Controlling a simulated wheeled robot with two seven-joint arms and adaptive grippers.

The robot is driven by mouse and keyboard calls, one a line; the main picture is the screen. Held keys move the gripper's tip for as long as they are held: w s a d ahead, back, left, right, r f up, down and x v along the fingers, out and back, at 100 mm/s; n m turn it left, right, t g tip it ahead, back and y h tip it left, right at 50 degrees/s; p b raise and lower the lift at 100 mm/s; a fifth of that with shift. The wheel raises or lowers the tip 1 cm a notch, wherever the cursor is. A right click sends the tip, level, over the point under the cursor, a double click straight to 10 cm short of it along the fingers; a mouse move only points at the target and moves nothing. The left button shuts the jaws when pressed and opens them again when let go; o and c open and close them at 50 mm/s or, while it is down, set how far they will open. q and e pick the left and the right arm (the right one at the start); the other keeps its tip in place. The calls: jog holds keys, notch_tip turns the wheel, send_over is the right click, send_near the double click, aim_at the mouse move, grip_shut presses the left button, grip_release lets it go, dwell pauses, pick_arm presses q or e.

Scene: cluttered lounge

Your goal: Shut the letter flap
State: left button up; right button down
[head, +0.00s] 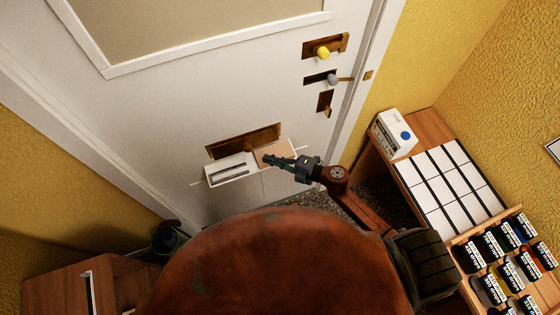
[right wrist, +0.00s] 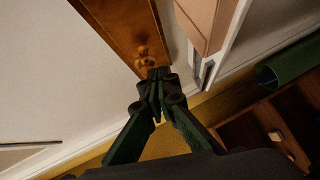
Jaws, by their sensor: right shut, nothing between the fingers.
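The white door (head: 190,100) carries a brown, brass-like letter flap (head: 243,140) low down, drawn as a long slanted strip. In the right wrist view the brown panel (right wrist: 118,25) has a small knob (right wrist: 147,58) near its end. I cannot tell how far the flap stands open. My right gripper (head: 268,159) is shut and empty, in front of the door just below the flap's right part. In the right wrist view its fingertips (right wrist: 155,76) are close to the knob; contact is unclear. My left gripper is not in view.
A white box (head: 230,172) with a tan part (head: 274,152) sits just under the flap, beside my right fingers. A green cylinder (right wrist: 290,66) stands near wooden furniture.

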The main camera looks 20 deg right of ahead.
aim_at(247, 147)
jog(key=x, duration=0.3)
jog(key=shift+w+a, duration=0.15)
jog(key=shift+a, duration=0.1)
jog(key=shift+w+f, duration=0.2)
jog(key=shift+w, duration=0.4)
jog(key=shift+w+f, duration=0.2)
jog(key=shift+w, duration=0.4)
jog(key=shift+w+f, duration=0.15)
jog(key=shift+w, duration=0.45)
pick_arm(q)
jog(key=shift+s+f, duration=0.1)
